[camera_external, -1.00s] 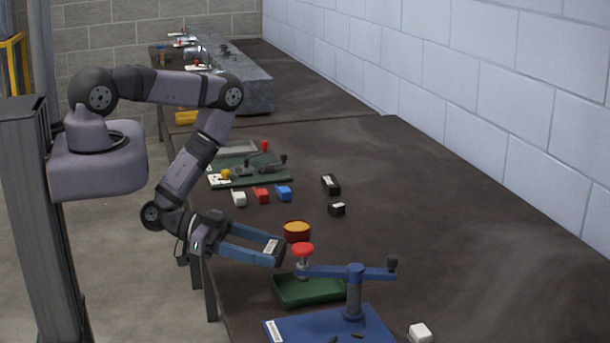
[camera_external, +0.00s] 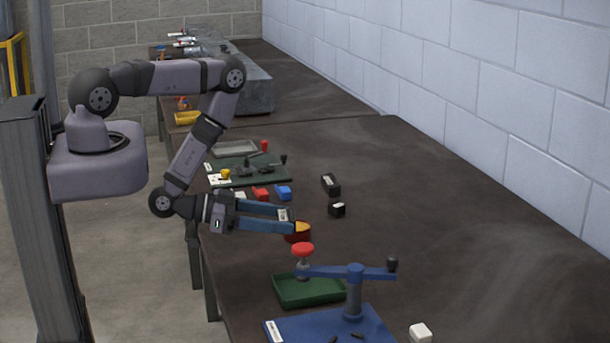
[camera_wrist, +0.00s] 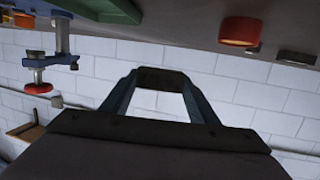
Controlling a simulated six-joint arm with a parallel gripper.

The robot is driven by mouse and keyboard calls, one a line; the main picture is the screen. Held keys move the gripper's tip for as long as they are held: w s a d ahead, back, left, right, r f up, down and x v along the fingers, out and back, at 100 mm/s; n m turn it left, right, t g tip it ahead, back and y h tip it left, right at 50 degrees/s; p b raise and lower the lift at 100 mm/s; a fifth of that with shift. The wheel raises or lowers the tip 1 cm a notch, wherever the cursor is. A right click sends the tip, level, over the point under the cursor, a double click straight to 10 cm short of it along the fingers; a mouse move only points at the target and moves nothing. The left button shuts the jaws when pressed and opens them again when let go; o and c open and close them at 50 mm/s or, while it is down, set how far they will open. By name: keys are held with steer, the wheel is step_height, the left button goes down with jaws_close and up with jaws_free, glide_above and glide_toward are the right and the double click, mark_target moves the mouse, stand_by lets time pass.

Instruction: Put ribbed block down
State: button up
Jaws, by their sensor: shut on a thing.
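My gripper (camera_external: 291,221) is shut on a dark block with a white label, the ribbed block (camera_external: 285,214), held between its fingertips. In the wrist view the block (camera_wrist: 163,76) spans the two fingertips as a dark piece; its ribs cannot be made out. In the external view the gripper points right, over the table's near-left side, and appears above the table. A round red container with an orange top (camera_external: 298,236) shows just beyond and partly behind the fingertips. I cannot tell the exact height of the block above the table.
A green tray (camera_external: 310,302) and a blue fixture with a red knob (camera_external: 353,290) stand nearer the camera. The table's right side is clear.

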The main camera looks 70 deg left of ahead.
steer(key=b, duration=0.4)
glide_above(278, 266)
steer(key=shift+f, duration=2.4)
step_height(278, 266, down, 4)
steer(key=b, duration=0.4)
steer(key=shift+f, duration=0.25)
steer(key=shift+f, duration=0.15)
steer(key=shift+f, duration=0.1)
steer(key=o, duration=1.3)
steer(key=shift+o, duration=0.2)
